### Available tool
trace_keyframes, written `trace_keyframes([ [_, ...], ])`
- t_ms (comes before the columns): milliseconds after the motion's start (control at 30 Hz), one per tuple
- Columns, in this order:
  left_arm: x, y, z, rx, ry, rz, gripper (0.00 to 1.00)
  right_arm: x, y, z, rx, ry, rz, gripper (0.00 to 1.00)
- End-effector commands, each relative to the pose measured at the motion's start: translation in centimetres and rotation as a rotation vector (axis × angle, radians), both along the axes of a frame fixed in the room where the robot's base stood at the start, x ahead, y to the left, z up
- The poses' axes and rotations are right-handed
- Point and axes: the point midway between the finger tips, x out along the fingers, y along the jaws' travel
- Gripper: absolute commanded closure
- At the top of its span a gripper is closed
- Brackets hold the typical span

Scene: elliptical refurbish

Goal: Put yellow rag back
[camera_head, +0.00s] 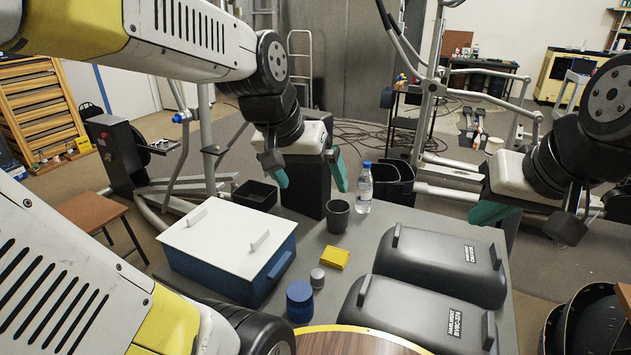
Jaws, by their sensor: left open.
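A small yellow block-shaped item (334,258), which may be the folded yellow rag, lies flat on the grey table (345,290) near its middle. My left gripper (310,182) is open and empty, with its teal fingertips apart and pointing down. It is above the back part of the table, behind the yellow item and in front of a black upright box (311,190). My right gripper (532,220) is beyond the table's right side, with its fingers apart and nothing seen between them.
A blue box with a white lid (215,235) stands at the left, near a small black bin (256,195). A dark cup (337,216), bottle (364,190), blue jar (300,300) and grey jar (317,278) surround the yellow item. Black cases (440,262) fill the right.

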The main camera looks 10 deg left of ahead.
Motion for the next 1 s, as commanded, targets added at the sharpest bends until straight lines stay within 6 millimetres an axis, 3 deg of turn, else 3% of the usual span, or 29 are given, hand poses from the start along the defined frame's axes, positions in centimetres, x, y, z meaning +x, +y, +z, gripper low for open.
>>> trace_keyframes([
  [100, -3.5, 0.0, 1.1, -0.017, -0.045, 0.008, 0.02, 0.0, 0.0, 0.0, 0.000, 0.000, 0.000, 1.00],
  [300, -5.9, -0.1, 1.4, -0.027, -0.072, 0.011, 0.02, 0.0, 0.0, 0.0, 0.000, 0.000, 0.000, 1.00],
  [1000, -6.0, -0.1, 1.4, -0.027, -0.074, 0.012, 0.02, 0.0, 0.0, 0.0, 0.000, 0.000, 0.000, 1.00],
])
